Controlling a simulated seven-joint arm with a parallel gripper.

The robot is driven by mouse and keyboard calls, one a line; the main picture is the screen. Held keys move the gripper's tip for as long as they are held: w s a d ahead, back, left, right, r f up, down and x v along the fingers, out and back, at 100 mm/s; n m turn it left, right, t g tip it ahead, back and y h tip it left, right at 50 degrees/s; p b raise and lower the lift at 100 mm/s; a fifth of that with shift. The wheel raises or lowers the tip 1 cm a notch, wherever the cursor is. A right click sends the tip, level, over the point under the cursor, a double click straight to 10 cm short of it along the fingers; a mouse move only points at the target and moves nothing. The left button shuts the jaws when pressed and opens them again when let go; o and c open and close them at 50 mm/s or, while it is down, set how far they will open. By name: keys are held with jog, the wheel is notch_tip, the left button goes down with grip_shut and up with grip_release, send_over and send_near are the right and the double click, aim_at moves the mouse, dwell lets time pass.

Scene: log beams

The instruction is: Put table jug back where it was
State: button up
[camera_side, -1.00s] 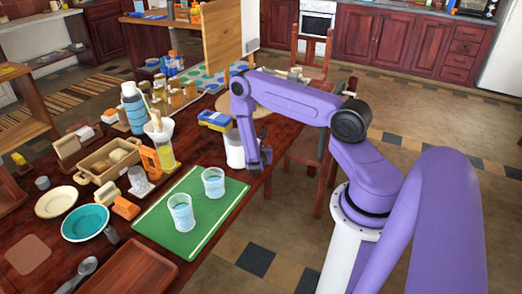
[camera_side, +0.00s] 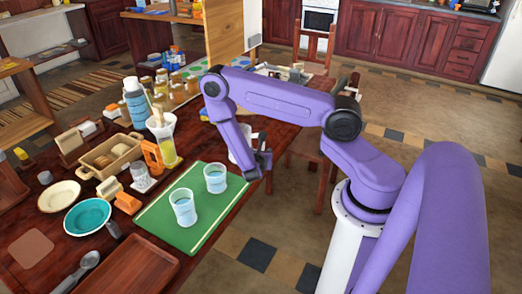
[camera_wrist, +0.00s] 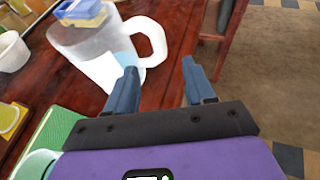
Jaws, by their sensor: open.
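The table jug (camera_wrist: 82,45) is a pale, see-through pitcher with a white loop handle (camera_wrist: 150,38). It stands upright on the dark wood table in the wrist view, near the table's right edge. In the side view the jug (camera_side: 237,148) is partly hidden behind my arm and gripper. My gripper (camera_wrist: 158,70) is open and empty. Its fingers point toward the handle side of the jug; the left fingertip appears close to the jug's handle, but I cannot tell whether they touch. In the side view my gripper (camera_side: 260,168) is beside the jug at the table edge.
A green board (camera_side: 190,238) with two blue-tinted glasses (camera_side: 183,208) (camera_side: 215,178) lies in front of the jug. A yellow-and-blue box (camera_wrist: 80,10) is behind it. A wooden chair (camera_side: 312,150) stands off the table's right side. Bottles, jars and bowls crowd the left.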

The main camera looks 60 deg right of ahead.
jog(key=s+a+r+m+g, duration=0.25)
jog(key=a+r+m, duration=0.5)
jog(key=r, duration=0.65)
jog(key=s+a+r+m+g+y, duration=0.1)
jog(key=s+a+r+y, duration=0.3)
jog(key=s+a+y, duration=0.2)
jog(key=s+a+r+m+g+y, duration=0.1)
jog(key=s+a+r+y, duration=0.4)
jog(key=s+a, duration=0.6)
jog(key=shift+s+r+y, duration=0.25)
jog(key=shift+s+y, duration=0.65)
jog(key=shift+s, duration=0.25)
